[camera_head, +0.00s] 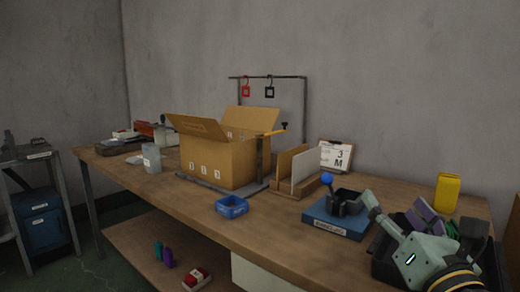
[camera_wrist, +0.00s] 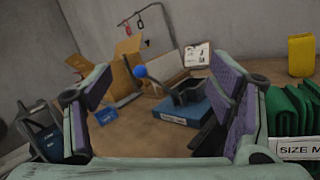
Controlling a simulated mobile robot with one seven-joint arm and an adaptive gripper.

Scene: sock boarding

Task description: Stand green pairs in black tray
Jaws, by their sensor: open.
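Several folded green pairs (camera_wrist: 288,110) stand side by side at the right of the wrist view, behind a white "SIZE M" label. In the head view they are partly hidden behind my gripper, in a black tray (camera_head: 384,268) at the table's right end. My gripper (camera_wrist: 165,88) is open, with purple pads and nothing between its fingers. In the head view, my gripper (camera_head: 398,208) is over the left part of the tray and hides much of its inside. I cannot tell how many green pairs there are.
A blue-based device (camera_head: 335,218) with a blue ball knob stands left of my gripper. A yellow block (camera_head: 447,193) stands behind the tray. Further left are a wooden divider (camera_head: 292,190), a small blue tray (camera_head: 231,206) and an open cardboard box (camera_head: 215,160). The front middle tabletop is clear.

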